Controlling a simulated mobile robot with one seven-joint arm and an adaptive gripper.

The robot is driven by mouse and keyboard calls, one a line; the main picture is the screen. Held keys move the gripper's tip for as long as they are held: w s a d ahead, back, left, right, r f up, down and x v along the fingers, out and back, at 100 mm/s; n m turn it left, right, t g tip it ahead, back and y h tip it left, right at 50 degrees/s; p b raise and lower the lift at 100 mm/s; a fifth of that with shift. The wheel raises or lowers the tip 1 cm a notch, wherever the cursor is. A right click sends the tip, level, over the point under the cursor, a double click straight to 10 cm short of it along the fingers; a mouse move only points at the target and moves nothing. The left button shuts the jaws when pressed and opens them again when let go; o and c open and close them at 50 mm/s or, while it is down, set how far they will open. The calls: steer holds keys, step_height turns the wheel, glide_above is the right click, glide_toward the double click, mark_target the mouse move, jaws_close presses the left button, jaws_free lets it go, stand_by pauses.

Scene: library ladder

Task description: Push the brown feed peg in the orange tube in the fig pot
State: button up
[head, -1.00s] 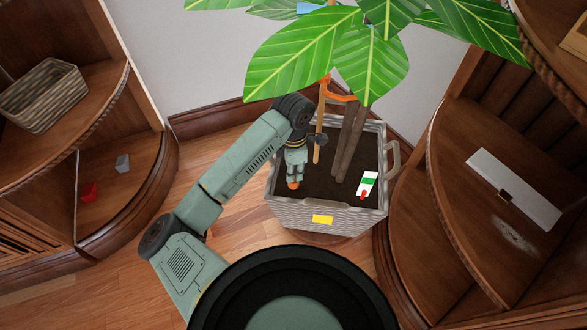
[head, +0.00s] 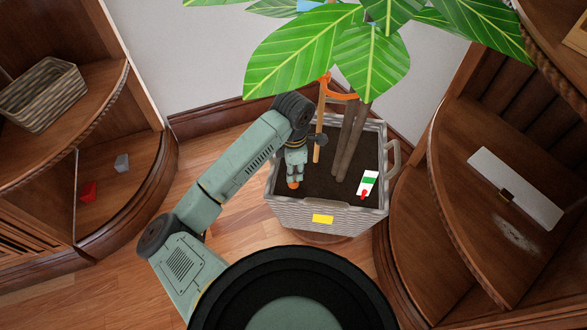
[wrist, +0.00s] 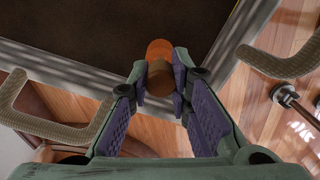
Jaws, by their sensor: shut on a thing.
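The fig pot (head: 330,213) is a grey woven planter with dark soil, holding the leafy fig. My gripper (head: 293,178) points down inside the pot's front left area. In the wrist view my gripper (wrist: 160,78) has its purple-padded fingers shut on the brown feed peg (wrist: 160,78), a short brown cylinder. The orange tube (wrist: 158,49) shows as an orange round end right beside the peg, at the soil's edge near the pot rim. In the head view a bit of the orange tube (head: 293,185) shows below the fingertips. How deep the peg sits in the tube is hidden.
The fig's trunks (head: 350,145), a wooden stake (head: 319,130) with an orange tie and large leaves (head: 305,55) stand close behind my gripper. A white-green-red tag (head: 367,184) is at the right in the soil. Curved wooden shelves flank the pot on both sides.

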steer(key=shift+f+b, duration=0.7)
stand_by(0.5)
steer(key=o, duration=0.8)
steer(key=shift+o, duration=0.4)
steer(key=o, duration=0.4)
steer(key=shift+r+p, duration=1.65)
steer(key=shift+r, duration=1.35)
